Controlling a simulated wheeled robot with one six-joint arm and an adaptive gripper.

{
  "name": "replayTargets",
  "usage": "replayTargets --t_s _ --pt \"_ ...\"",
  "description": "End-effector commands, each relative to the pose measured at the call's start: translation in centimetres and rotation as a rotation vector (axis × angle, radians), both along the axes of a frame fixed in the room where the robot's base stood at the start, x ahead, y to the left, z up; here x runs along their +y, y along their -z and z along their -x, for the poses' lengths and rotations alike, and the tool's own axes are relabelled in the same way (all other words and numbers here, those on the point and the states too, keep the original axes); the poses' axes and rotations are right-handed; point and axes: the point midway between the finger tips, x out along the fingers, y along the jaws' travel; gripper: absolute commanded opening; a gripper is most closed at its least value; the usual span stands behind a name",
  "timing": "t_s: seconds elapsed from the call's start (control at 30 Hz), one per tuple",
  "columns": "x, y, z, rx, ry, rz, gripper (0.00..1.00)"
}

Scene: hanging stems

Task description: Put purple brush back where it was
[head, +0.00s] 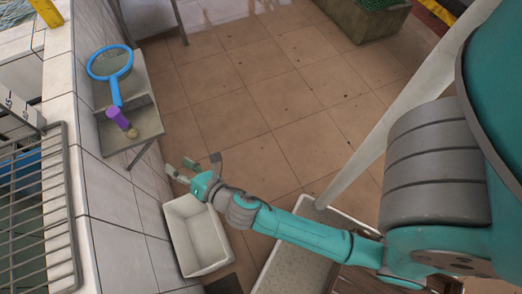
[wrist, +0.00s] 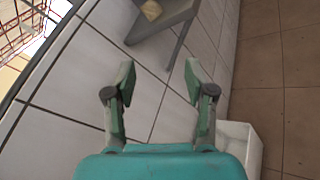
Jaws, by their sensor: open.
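The purple brush (head: 117,117) lies on a small grey shelf (head: 150,125) against the tiled wall at the left of the head view, its pale bristle end towards the shelf's front edge. My gripper (head: 190,165) is open and empty, below and to the right of the shelf in the head view. Its spread fingers (wrist: 158,75) also show in the wrist view, apart from the brush.
A blue round-framed item with a handle (head: 112,65) lies beside the brush on the shelf. A white bin (head: 197,237) stands on the floor under my gripper. A wire rack (head: 40,210) is at the left.

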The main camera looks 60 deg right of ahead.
Motion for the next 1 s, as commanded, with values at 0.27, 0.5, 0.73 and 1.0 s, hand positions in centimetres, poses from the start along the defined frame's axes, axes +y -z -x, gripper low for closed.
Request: replayTargets --t_s 0.27,0.5,0.73,1.0 --pt "-0.5 2.2 11.6 0.057 0.043 -0.725 0.54" --pt "-0.7 0.6 20.5 0.074 0.163 -1.367 0.54" --pt "-1.2 -2.9 27.5 0.033 0.325 -1.962 0.54" --pt "-1.8 -6.1 31.2 -0.045 0.449 -2.372 0.54"
